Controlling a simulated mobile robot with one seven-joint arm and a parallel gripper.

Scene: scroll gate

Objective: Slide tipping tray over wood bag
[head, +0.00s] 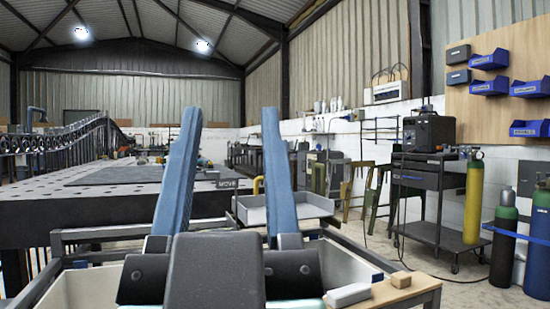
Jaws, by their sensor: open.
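A shallow grey metal tray (312,207), which looks like the tipping tray, sits in the middle beyond my gripper. I cannot surely pick out the wood bag; pale container walls (345,262) show low behind my gripper.
A dark perforated table (70,208) fills the left. A wooden ledge (385,292) with small blocks is at the lower right. A black cart (432,190) and gas cylinders (474,200) stand at the right. Concrete floor is open between ledge and cart.

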